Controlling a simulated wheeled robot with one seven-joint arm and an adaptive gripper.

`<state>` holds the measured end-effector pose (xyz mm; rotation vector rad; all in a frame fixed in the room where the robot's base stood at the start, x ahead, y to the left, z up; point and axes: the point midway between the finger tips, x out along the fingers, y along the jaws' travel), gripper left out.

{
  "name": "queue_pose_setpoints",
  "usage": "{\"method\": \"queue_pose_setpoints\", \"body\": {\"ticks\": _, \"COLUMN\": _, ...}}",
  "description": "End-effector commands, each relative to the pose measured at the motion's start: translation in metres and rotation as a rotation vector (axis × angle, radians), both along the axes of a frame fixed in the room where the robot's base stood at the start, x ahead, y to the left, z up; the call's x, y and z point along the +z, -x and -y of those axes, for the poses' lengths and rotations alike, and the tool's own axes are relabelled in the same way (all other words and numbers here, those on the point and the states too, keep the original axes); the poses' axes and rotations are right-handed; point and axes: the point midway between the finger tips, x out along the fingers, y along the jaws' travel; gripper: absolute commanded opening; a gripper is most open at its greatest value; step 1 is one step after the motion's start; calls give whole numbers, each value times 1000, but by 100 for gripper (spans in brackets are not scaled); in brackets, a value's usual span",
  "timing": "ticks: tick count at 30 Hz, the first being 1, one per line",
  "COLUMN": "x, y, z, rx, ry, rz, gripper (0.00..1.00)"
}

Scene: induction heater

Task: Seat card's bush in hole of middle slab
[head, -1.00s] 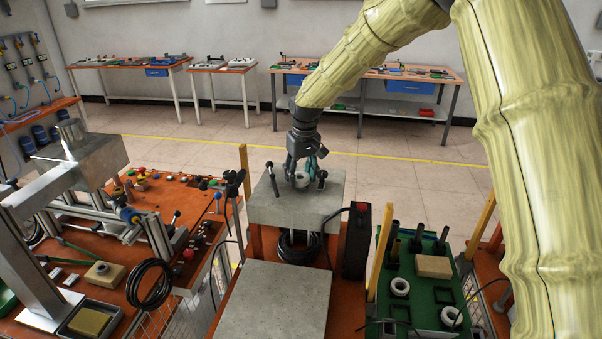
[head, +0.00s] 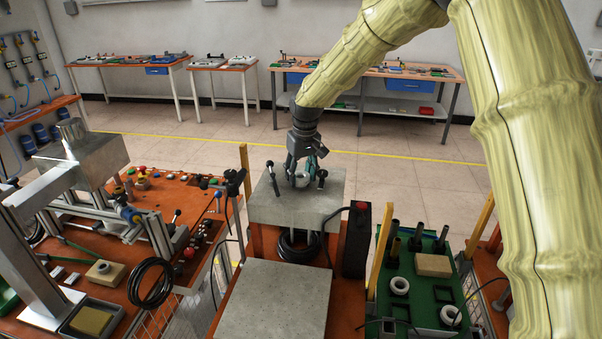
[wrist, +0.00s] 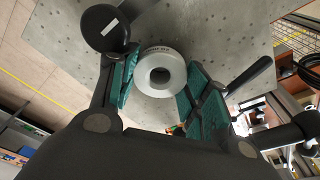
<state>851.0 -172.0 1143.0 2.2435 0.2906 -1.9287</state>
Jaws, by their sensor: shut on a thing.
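A pale grey bush (wrist: 160,73), a thick ring with dark lettering on its rim, sits between the teal-padded fingers of my gripper (wrist: 158,85) in the wrist view. In the head view my gripper (head: 303,178) is shut on the bush and points down over the grey speckled slab (head: 275,212) in the middle of the scene. The fingers partly cover the bush there. The slab's hole is hidden beneath the bush and fingers, so I cannot tell whether the bush is inside it.
Black-knobbed posts stand close on both sides of my gripper, one at the left (head: 271,178). A lower grey plate (head: 270,305) lies in front. A black box (head: 357,240) stands at right, beside a green board (head: 418,302) with rings and dark cylinders. A metal press stands left.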

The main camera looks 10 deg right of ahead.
Motion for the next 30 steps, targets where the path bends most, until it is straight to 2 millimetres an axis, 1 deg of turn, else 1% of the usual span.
{"method": "queue_pose_setpoints", "body": {"ticks": 14, "x": -3, "y": 2, "z": 1, "rx": -2, "ry": 1, "rz": -7, "gripper": 14}}
{"method": "queue_pose_setpoints", "body": {"ticks": 15, "x": -3, "y": 2, "z": 1, "rx": -2, "ry": 1, "rz": -7, "gripper": 51}}
{"method": "queue_pose_setpoints", "body": {"ticks": 17, "x": -3, "y": 2, "z": 1, "rx": -2, "ry": 1, "rz": -7, "gripper": 62}}
{"method": "queue_pose_setpoints", "body": {"ticks": 18, "x": -3, "y": 2, "z": 2, "rx": -2, "ry": 1, "rz": -7, "gripper": 69}}
{"method": "queue_pose_setpoints", "body": {"ticks": 19, "x": -3, "y": 2, "z": 2, "rx": -2, "ry": 1, "rz": -7, "gripper": 73}}
{"method": "queue_pose_setpoints", "body": {"ticks": 30, "x": -3, "y": 3, "z": 6, "rx": -6, "ry": 3, "rz": -7, "gripper": 73}}
